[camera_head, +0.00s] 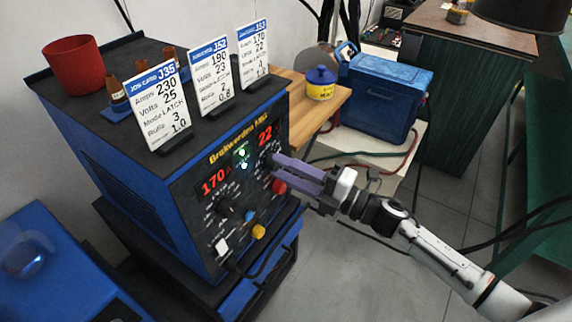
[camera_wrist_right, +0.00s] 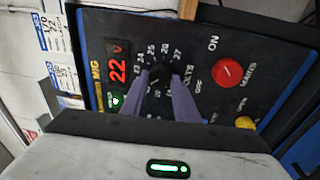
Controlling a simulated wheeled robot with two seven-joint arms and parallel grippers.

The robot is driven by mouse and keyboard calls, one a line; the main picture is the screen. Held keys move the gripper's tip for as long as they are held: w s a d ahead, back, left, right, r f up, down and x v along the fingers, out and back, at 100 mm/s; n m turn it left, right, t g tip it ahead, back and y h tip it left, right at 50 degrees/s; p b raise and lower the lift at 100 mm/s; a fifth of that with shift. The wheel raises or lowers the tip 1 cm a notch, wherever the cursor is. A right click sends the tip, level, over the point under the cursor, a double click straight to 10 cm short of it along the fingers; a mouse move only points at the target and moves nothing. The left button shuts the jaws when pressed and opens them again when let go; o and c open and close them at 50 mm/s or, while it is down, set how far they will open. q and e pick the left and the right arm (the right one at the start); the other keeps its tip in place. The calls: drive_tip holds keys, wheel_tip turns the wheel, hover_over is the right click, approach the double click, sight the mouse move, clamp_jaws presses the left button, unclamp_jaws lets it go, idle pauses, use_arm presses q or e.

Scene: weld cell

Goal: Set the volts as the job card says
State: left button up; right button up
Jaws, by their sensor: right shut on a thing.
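The welder (camera_head: 130,165) has a black front panel with red displays. The volts display (camera_head: 265,136) reads 22 and also shows in the right wrist view (camera_wrist_right: 117,69). The amps display (camera_head: 214,182) reads 170. My right gripper (camera_head: 275,165) is at the panel, its purple fingers shut on the volts knob (camera_wrist_right: 156,80), which they mostly hide; a scale of numbers rings it. Three job cards stand on top: the left card (camera_head: 158,104) says 230 amps, 25 volts; the middle card (camera_head: 215,75) 190 and 23; the right card (camera_head: 260,52) 170 and 22. My left gripper is not in view.
Close to the right gripper is a red mains knob (camera_wrist_right: 227,73); a yellow knob (camera_head: 258,231) is lower on the panel. A red cup (camera_head: 74,65) stands on the welder. A blue cooler-like box (camera_head: 385,95) and cables lie behind my right arm.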

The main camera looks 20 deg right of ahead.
drive_tip(key=shift+m, duration=0.7)
drive_tip(key=shift+p, duration=0.3)
drive_tip(key=o, duration=1.1)
drive_tip(key=shift+c, duration=0.2)
drive_tip(key=v, duration=1)
drive_tip(key=shift+s, duration=0.15)
